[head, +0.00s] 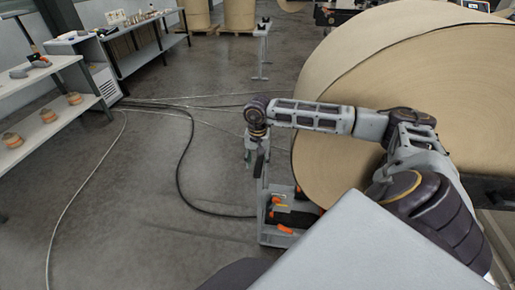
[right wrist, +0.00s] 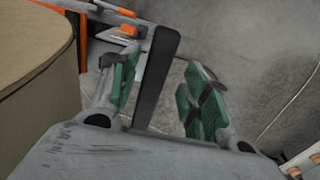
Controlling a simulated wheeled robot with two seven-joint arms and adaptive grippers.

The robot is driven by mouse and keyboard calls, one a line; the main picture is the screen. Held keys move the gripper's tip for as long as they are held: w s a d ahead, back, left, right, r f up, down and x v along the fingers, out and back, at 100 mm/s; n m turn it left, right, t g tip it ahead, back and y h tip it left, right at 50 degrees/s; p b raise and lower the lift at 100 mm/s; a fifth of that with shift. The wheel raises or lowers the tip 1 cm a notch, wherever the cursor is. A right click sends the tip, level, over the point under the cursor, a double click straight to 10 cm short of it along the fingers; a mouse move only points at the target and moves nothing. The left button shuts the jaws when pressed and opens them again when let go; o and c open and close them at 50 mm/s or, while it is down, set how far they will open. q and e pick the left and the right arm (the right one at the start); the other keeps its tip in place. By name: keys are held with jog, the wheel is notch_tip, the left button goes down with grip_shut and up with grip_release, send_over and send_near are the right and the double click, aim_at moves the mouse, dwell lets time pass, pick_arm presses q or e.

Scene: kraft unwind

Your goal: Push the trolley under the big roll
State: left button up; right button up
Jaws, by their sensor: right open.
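The big roll (head: 340,130) is a huge tan paper roll filling the right of the head view; its edge also shows at the left of the right wrist view (right wrist: 35,60). The trolley (head: 268,237), grey with orange parts, stands on the floor by the roll's lower left edge; its right part is hidden. My right gripper (head: 256,160) hangs over the trolley's near-left end. In the right wrist view its green-padded fingers (right wrist: 160,98) are open, with a dark upright bar (right wrist: 157,65) of the trolley by the left finger. I cannot tell whether they touch. My left gripper is out of view.
Black and white cables (head: 185,160) run over the floor left of the trolley. Shelves (head: 55,75) and a long bench (head: 140,35) stand along the left wall. More rolls (head: 240,12) stand at the back.

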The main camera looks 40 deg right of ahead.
notch_tip(320, 180, up, 10)
jog(key=shift+r, duration=0.15)
dwell(0.4)
jog(key=shift+a, duration=0.1)
dwell(0.4)
